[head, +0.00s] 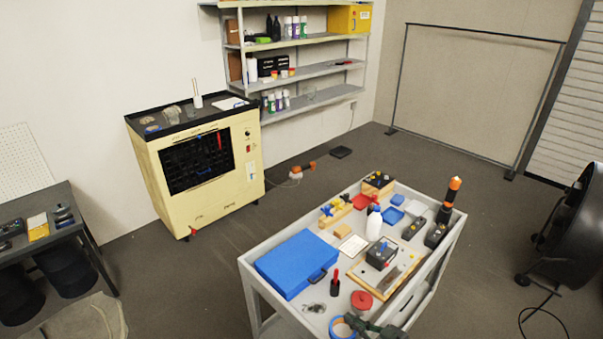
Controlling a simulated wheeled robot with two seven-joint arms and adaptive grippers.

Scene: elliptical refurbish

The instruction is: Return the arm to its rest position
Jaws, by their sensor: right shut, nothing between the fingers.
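My right gripper (368,326) shows only in part, as dark pieces at the bottom edge of the head view, over the near end of the grey cart (252,262). Its fingers are shut with nothing held. It appears close to a red round container (361,301) and a blue tape ring (341,327); I cannot tell if it touches them. The rest of the right arm is out of the picture. My left gripper is not in view.
The cart holds a blue case (296,263), a white bottle (374,223) and several tools. A yellow cabinet (188,205) and shelves (310,70) stand behind. A dark table (60,225) is at left, a black fan (575,225) at right. Floor between is mostly clear.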

